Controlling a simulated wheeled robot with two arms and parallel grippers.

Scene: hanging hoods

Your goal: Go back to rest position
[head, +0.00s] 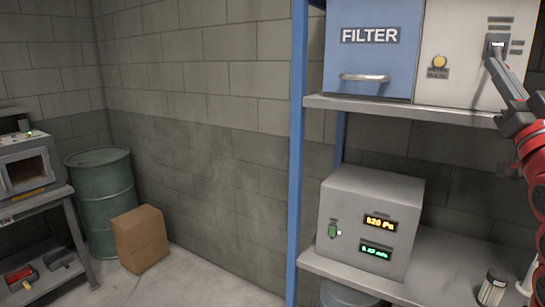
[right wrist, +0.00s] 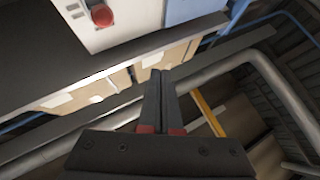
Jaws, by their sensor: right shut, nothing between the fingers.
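My right gripper (head: 493,56) is at the upper right of the head view, with its red and black arm coming in from the right edge. It overlaps a dark switch (head: 497,42) on the pale panel of the filter unit. I cannot tell whether it touches it. In the right wrist view the two fingers (right wrist: 161,76) are together, with nothing between them. My left gripper is not in view.
The blue filter unit (head: 372,60) stands on the upper shelf (head: 400,109) of a blue-posted rack. A grey meter box (head: 350,200) with lit displays stands below. A green drum (head: 103,205) and cardboard box (head: 140,240) stand by the wall. A red knob (right wrist: 102,15) shows in the wrist view.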

